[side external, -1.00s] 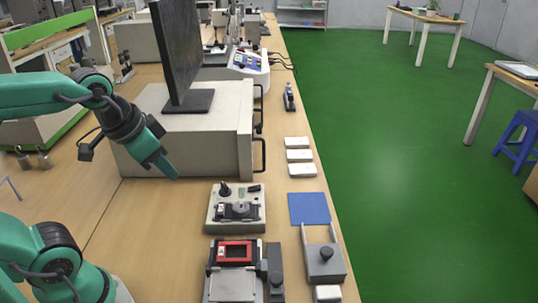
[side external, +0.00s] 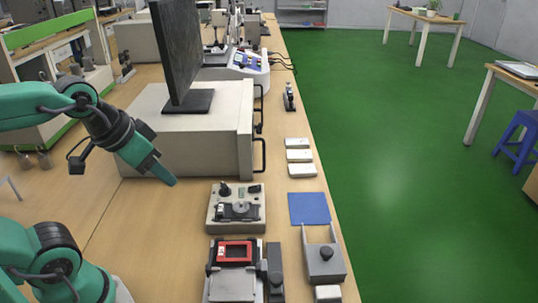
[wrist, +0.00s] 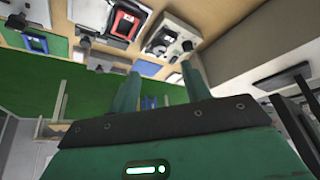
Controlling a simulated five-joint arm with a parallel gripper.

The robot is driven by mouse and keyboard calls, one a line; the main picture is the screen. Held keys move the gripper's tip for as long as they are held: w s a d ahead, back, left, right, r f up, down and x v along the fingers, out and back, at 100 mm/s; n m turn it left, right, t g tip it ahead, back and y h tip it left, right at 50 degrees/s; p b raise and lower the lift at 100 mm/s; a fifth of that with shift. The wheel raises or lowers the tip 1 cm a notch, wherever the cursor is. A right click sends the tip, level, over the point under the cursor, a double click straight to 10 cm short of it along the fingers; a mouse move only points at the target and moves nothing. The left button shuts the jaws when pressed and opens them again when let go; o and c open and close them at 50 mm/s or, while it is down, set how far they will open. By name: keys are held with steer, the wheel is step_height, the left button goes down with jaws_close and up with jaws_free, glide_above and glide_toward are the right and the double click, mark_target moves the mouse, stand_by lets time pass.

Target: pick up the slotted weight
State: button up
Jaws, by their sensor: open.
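A small grey round disc (side external: 241,207), which looks like the slotted weight, sits on top of a light grey tester (side external: 214,216) with black knobs. Its slot is too small to make out. The tester also shows at the top of the wrist view (wrist: 163,45), where I cannot clearly pick out the disc. My gripper (side external: 166,177) is to the left of the tester and above the table, apart from it, tilted down to the right. In the wrist view my gripper's (wrist: 158,82) two green fingers are spread with nothing between them.
A big beige cabinet (side external: 185,135) with a monitor (side external: 178,50) stands just behind my gripper. A red-framed fixture (side external: 235,251) is in front of the tester. A blue mat (side external: 309,208) and a grey block with a black knob (side external: 325,265) lie to the right. The left tabletop is bare.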

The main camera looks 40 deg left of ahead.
steer(key=shift+w, duration=0.15)
steer(key=n+g, duration=0.6)
steer(key=n, duration=0.3)
glide_above(241, 209)
step_height(241, 209, down, 12)
steer(key=shift+w+a+f, duration=0.15)
steer(key=shift+w+f, duration=0.05)
steer(key=shift+f, duration=0.5)
steer(key=shift+w+a+f, duration=0.15)
steer(key=shift+f, duration=0.5)
steer(key=shift+f, duration=0.1)
steer(key=shift+s+f, duration=0.1)
steer(key=shift+f, duration=2.4)
